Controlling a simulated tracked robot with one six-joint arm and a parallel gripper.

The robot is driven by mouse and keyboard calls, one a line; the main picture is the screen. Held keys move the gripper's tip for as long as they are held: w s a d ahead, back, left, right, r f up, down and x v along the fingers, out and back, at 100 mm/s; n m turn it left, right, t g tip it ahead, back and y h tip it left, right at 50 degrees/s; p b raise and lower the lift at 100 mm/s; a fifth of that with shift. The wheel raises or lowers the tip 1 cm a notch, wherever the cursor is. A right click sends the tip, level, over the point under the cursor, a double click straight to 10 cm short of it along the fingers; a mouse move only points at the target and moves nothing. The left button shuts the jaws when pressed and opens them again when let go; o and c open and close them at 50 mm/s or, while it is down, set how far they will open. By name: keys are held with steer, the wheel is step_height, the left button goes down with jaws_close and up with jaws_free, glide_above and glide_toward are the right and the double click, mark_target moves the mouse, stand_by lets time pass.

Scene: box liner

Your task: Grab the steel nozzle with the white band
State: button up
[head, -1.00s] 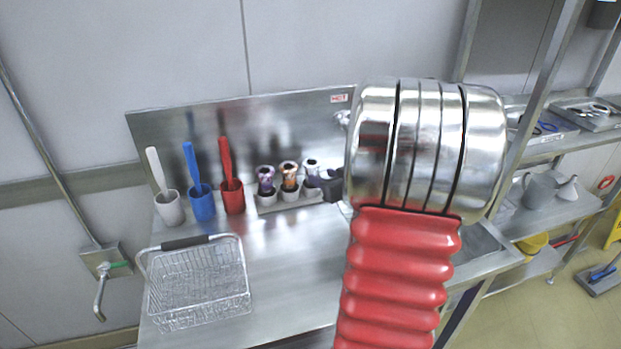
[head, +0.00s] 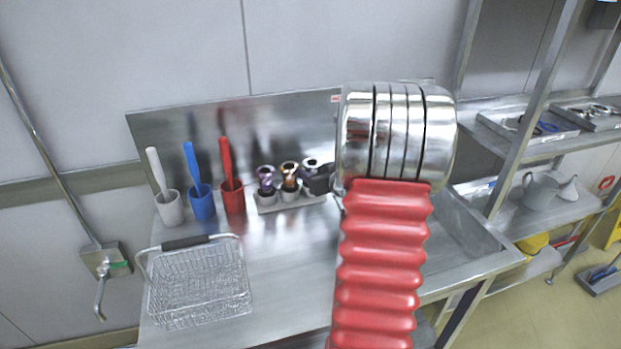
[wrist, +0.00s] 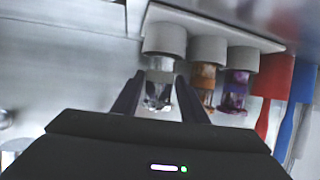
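The steel nozzle with the white band (wrist: 160,88) sits in the end cup of a grey holder (wrist: 207,48), leftmost in the wrist view. In the head view this nozzle (head: 310,164) is the rightmost of three and partly hidden by my gripper (head: 321,183). In the wrist view my gripper (wrist: 160,77) is open, one dark finger on each side of the nozzle, with small gaps visible. An orange-brown nozzle (wrist: 204,84) and a purple nozzle (wrist: 235,90) stand beside it, close to one finger.
White (head: 170,207), blue (head: 202,202) and red (head: 233,198) cups with handled tools stand left of the holder. A wire basket (head: 198,285) sits at the front left of the steel table. A sink basin (head: 455,235) is to the right. The table's middle is clear.

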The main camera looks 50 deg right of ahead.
steer(key=shift+x, duration=2.6)
steer(key=shift+s, duration=0.1)
steer(key=shift+c, duration=0.5)
steer(key=c, duration=0.9)
steer(key=shift+o, duration=0.2)
step_height(320, 180, up, 18)
